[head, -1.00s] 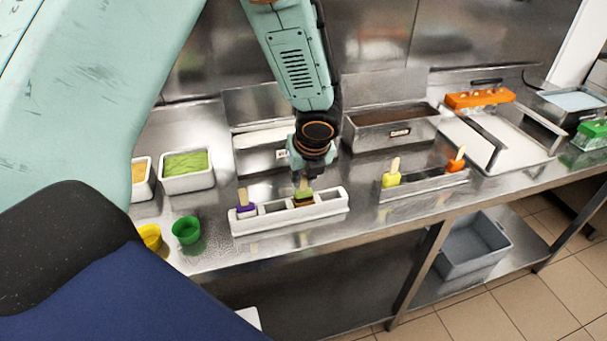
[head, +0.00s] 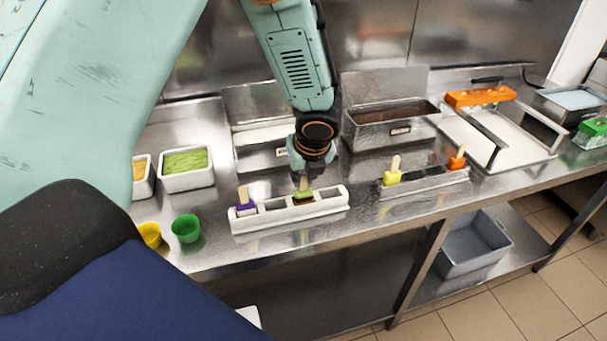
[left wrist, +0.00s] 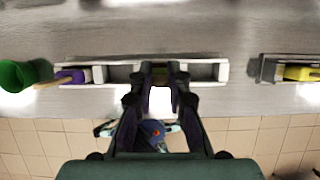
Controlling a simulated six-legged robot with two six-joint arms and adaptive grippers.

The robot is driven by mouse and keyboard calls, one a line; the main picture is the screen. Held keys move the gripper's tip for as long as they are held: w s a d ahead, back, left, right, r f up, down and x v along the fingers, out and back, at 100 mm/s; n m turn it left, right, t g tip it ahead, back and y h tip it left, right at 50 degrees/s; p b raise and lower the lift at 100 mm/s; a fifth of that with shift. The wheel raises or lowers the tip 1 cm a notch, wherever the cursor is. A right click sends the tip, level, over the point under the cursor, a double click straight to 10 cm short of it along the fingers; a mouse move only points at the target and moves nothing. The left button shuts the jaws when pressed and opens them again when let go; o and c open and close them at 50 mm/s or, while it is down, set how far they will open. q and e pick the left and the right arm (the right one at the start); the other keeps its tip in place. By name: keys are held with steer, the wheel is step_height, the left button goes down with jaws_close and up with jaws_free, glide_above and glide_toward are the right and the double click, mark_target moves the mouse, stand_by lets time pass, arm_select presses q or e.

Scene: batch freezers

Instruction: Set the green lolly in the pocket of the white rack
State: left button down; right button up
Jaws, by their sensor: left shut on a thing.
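The green lolly (head: 304,194), with a brown lower end and its stick upward, stands at the right-middle part of the white rack (head: 290,222). Its lower end is within the rack's outline; I cannot tell whether it rests on the pocket floor. My left gripper (head: 301,174) points down from above, shut on the lolly's stick. In the left wrist view, my gripper (left wrist: 159,98) is over the white rack (left wrist: 208,71), and the lolly is mostly hidden between the fingers. A purple lolly (head: 245,208) stands in the rack's left end. My right gripper is not in view.
Green (head: 186,229) and yellow (head: 150,235) cups stand left of the rack. A metal holder (head: 425,184) with yellow (head: 393,174) and orange lollies is to the right. Steel tubs (head: 393,128) line the back. The counter's front edge is close before the rack.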

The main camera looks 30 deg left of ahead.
arm_select(q)
steer(key=c, duration=1.2)
jaws_free()
steer(key=shift+r, duration=0.1)
steer(key=v, duration=1.2)
